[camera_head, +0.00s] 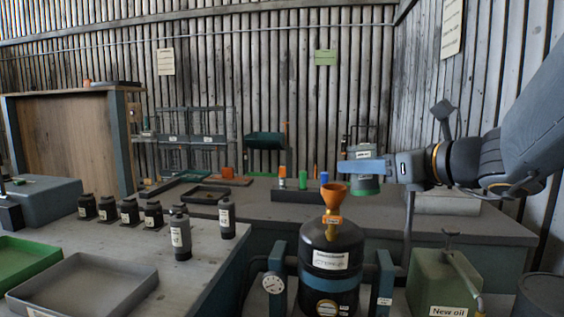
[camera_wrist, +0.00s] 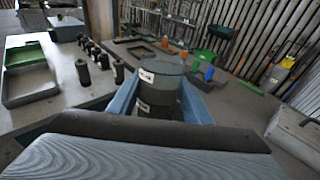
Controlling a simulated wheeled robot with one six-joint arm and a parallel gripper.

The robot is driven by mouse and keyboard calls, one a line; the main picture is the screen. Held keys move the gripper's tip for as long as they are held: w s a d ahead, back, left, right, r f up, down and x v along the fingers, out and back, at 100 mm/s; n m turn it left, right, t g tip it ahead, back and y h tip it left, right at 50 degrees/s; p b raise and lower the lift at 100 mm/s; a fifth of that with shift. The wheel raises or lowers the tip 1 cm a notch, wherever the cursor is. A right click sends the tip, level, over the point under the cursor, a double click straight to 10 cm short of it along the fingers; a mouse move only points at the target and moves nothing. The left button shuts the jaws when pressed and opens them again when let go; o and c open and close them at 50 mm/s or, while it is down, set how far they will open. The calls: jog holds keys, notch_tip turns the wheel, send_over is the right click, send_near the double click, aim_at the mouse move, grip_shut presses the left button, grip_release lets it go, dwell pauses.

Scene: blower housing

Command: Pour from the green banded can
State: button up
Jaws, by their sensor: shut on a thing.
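The grey can (camera_head: 368,183) has a white label and a green band near its bottom. My gripper (camera_head: 352,167) is shut on it, with one blue finger across its near side. The can looks upright and off the bench. In the wrist view the can (camera_wrist: 165,68) stands between the two blue fingers (camera_wrist: 160,100), and its lid faces up. An orange funnel (camera_head: 334,192) sits on top of a black labelled tank (camera_head: 330,262), left of and below the can in the head view. The can's contents are hidden.
A green "New oil" container (camera_head: 437,285) stands right of the tank. A pressure gauge (camera_head: 273,283) is at its left. Several dark bottles (camera_head: 130,211) and a grey tray (camera_head: 85,284) are on the left bench. Small coloured cylinders (camera_head: 303,180) stand on the back bench.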

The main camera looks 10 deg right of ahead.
jog(key=shift+w+a+f+g+h+b, duration=0.15)
jog(key=shift+w+a+f+g+b, duration=0.2)
jog(key=shift+w, duration=0.2)
jog(key=shift+w+a+f+g+h+b, duration=0.15)
jog(key=shift+w+a+f+g+b, duration=0.1)
jog(key=shift+w+f+b, duration=0.25)
jog(key=shift+d, duration=0.1)
jog(key=shift+f+g+p, duration=0.4)
jog(key=shift+g+p, duration=0.1)
jog(key=shift+p, duration=1.05)
jog(key=shift+s+f+g+h+p, duration=0.1)
jog(key=shift+f+g+h+p, duration=0.25)
jog(key=shift+p, duration=1.2)
jog(key=shift+g+h+p, duration=0.25)
jog(key=shift+g+p, duration=0.3)
jog(key=shift+p, duration=0.95)
jog(key=shift+s+d+g+h+p, duration=0.1)
jog(key=shift+g+h+p, duration=0.6)
jog(key=shift+p, duration=4)
